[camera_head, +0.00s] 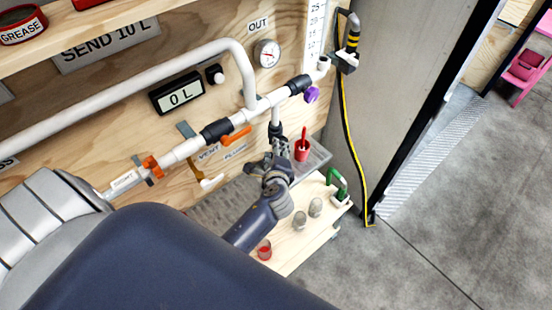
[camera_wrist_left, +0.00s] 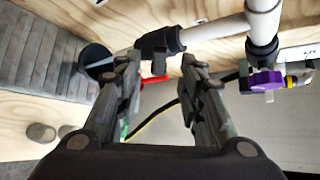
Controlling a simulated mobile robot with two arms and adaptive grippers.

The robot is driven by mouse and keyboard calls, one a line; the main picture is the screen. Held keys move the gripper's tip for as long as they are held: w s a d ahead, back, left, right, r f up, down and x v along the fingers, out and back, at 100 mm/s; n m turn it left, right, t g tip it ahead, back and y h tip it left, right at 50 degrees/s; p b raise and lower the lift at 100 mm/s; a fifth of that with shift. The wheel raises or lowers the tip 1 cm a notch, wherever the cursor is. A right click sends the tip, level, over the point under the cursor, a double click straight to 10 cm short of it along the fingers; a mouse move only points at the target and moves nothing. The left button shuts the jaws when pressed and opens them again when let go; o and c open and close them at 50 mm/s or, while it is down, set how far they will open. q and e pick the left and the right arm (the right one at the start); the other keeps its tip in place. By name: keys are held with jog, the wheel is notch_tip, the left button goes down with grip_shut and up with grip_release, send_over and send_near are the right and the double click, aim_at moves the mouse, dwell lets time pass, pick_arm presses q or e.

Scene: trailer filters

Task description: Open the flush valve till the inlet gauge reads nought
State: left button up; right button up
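My left gripper (camera_head: 279,150) is below the white pipe, by a black fitting (camera_head: 277,131) on a short vertical pipe. In the left wrist view, its two fingers (camera_wrist_left: 160,85) are apart with nothing clearly held. The black fitting (camera_wrist_left: 160,42) and a red bar (camera_wrist_left: 157,84) lie beyond the finger gap; contact cannot be told. An orange lever (camera_head: 237,137) and a purple handle (camera_head: 312,94) are on the pipework. The OUT gauge (camera_head: 267,53) is on the wall; its reading is too small. No inlet gauge is seen. My right gripper is out of view.
A display reading 0 L (camera_head: 178,93) is on the plywood wall. A red cup (camera_head: 301,151), a green object (camera_head: 337,184) and grey pieces (camera_head: 299,219) stand below, near my arm. A black and yellow hose (camera_head: 346,120) hangs at right; floor beyond is open.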

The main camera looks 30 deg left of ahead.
pick_arm(q)
jog(key=shift+v, duration=2.4)
jog(key=shift+c, duration=0.2)
